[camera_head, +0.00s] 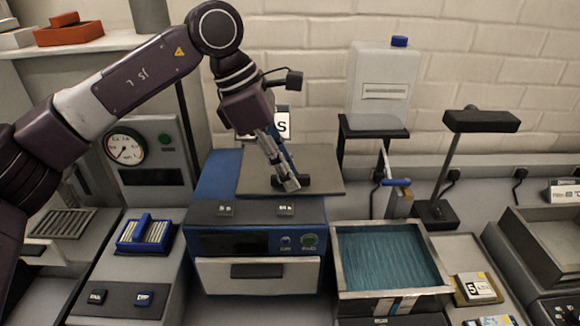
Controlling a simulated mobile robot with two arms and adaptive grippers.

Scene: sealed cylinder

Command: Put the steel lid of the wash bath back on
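A flat grey-brown plate with a dark handle, which looks like the steel lid (322,168), is over the top of a blue machine (215,185); I cannot tell if it rests there or is just above it. The open bath (342,262), a metal-rimmed basin of teal liquid, stands to the right and nearer, with no cover on it. My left gripper (288,184) points down with its fingertips at the lid's handle. Whether the fingers are closed on the handle is not clear. My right gripper is not in view.
A blue rack (146,232) stands left of the machine. A white canister (382,85) sits on a stand behind. A dark lamp-like post (450,160) rises behind the bath at right. An empty grey tray (560,243) is at the far right.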

